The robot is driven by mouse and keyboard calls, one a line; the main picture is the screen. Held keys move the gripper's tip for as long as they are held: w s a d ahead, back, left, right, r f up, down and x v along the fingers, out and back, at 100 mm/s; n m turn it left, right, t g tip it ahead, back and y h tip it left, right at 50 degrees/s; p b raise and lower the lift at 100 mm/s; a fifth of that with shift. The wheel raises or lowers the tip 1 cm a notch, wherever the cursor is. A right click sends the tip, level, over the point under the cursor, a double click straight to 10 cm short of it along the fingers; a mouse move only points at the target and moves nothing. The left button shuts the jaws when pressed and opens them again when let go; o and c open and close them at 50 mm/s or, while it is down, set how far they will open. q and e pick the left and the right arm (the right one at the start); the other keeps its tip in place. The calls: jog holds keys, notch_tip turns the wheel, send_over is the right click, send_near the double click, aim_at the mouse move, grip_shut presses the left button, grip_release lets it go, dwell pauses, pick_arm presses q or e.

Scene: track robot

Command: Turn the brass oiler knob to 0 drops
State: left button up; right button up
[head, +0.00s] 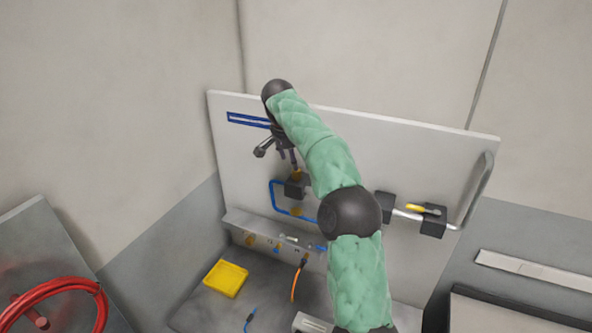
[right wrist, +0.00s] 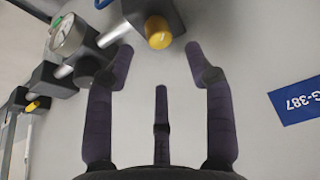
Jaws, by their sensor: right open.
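The brass oiler knob (right wrist: 158,34) is a small round yellow-gold cap on a dark block (right wrist: 150,10) in the right wrist view. In the head view a brass part shows on a dark block (head: 295,187) on the upright white panel, just below my right gripper (head: 287,155). In the right wrist view the dark fingers of my right gripper (right wrist: 161,68) are spread apart with nothing between them. The knob lies beyond the fingertips, between their lines and slightly left of centre, apart from them. Drop markings cannot be read. My left gripper is in neither view.
A round gauge (right wrist: 69,35) and a yellow-handled valve (right wrist: 36,105) sit along the pipe. A blue label (right wrist: 297,101) is on the panel (head: 463,150). A blue tube (head: 272,195) runs beside the block.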

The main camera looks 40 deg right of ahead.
aim_at(297, 175)
jog(key=x, duration=0.6)
jog(key=shift+d+f, duration=0.1)
jog(key=shift+f, duration=0.15)
jog(key=shift+r, duration=0.1)
jog(key=c, duration=1.1)
